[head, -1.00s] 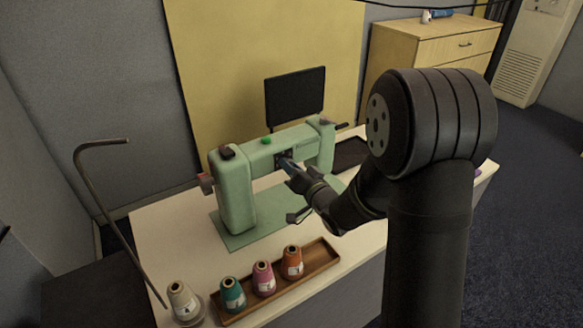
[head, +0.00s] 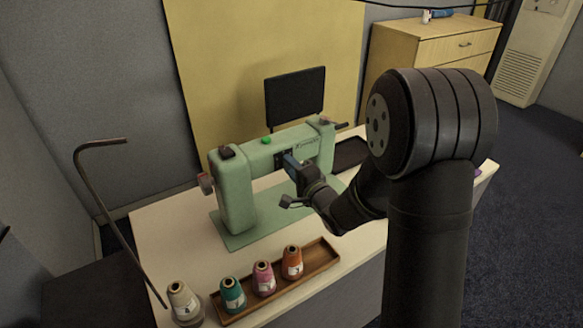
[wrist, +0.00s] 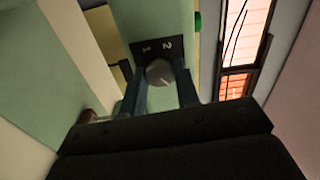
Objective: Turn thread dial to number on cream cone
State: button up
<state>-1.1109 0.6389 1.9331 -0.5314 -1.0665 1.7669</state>
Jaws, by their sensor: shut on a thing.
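The sewing machine (head: 234,190) is pale green and stands on the table. Its thread dial (wrist: 159,72) is a grey knob on a dark plate (wrist: 146,49); the plate shows the numbers 1 and 2, and any other marks are hidden. My gripper (wrist: 161,84) has one finger on each side of the knob and is shut on it. In the head view my gripper (head: 288,161) reaches the front of the machine's arm and hides the knob. The cream cone (head: 183,300) stands upright at the front left; its label is too small to read.
A wooden tray (head: 327,262) holds a teal cone (head: 232,294), a pink cone (head: 264,278) and an orange cone (head: 292,262). A bent metal rod (head: 108,215) rises at the left. A black screen (head: 295,95) stands behind the machine. A dark tray (head: 351,152) lies to its right.

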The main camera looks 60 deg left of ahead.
jog(key=shift+m, duration=0.5)
jog(key=o, duration=1)
jog(key=shift+c, duration=0.2)
jog(key=shift+d, duration=0.15)
jog(key=d, duration=1.7)
jog(key=a, duration=1.7)
jog(key=shift+a, duration=0.15)
